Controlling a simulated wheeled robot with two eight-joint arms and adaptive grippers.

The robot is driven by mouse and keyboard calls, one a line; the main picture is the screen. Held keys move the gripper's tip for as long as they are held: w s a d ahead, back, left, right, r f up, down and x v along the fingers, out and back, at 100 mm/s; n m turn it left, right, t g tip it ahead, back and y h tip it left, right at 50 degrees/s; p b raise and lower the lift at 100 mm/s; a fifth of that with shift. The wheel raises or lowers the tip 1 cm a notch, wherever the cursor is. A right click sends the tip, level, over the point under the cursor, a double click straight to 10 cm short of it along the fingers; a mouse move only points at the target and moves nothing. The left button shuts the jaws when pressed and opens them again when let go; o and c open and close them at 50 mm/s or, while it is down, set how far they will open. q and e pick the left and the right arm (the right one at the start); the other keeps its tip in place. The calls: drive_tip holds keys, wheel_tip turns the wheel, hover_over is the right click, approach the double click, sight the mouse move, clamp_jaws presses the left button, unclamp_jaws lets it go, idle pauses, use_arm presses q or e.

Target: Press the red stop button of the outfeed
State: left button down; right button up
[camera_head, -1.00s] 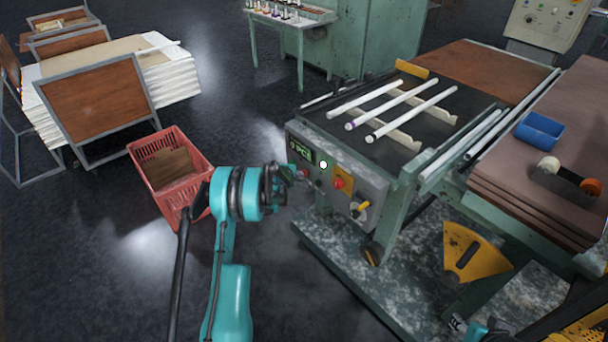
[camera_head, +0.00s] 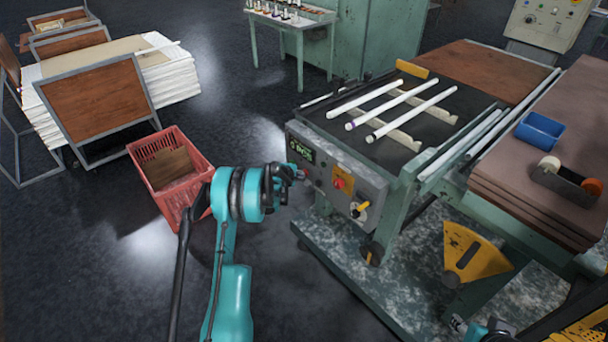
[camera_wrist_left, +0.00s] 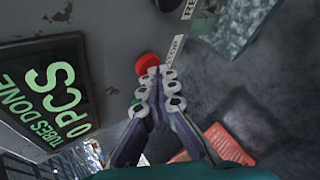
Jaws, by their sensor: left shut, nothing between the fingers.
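The outfeed's grey control panel (camera_head: 375,192) faces my left gripper (camera_head: 298,172). In the left wrist view the red stop button (camera_wrist_left: 147,64) sits on the panel beside a partly readable label (camera_wrist_left: 173,50). My left gripper (camera_wrist_left: 155,74) is shut and empty, with its fingertips at the button's lower edge. They overlap it and look to be touching it, but the depth of any press cannot be told. In the head view the gripper hides the stop button.
The display (camera_wrist_left: 52,88) reads "0 PCS TUBES DONE". Another red button (camera_head: 338,184) on a yellow plate and a yellow-handled switch (camera_head: 359,209) are on the same panel. Glass tubes (camera_head: 390,104) lie above on the outfeed. A red basket (camera_head: 172,170) stands left of my arm.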

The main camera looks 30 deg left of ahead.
use_arm(q)
drive_tip(key=shift+s+a, duration=0.25)
drive_tip(key=shift+s, duration=0.5)
drive_tip(key=s, duration=0.1)
drive_tip(key=s+a, duration=0.1)
drive_tip(key=s, duration=0.1)
drive_tip(key=s+a+b, duration=0.1)
drive_tip(key=shift+s, duration=0.3)
idle(0.5)
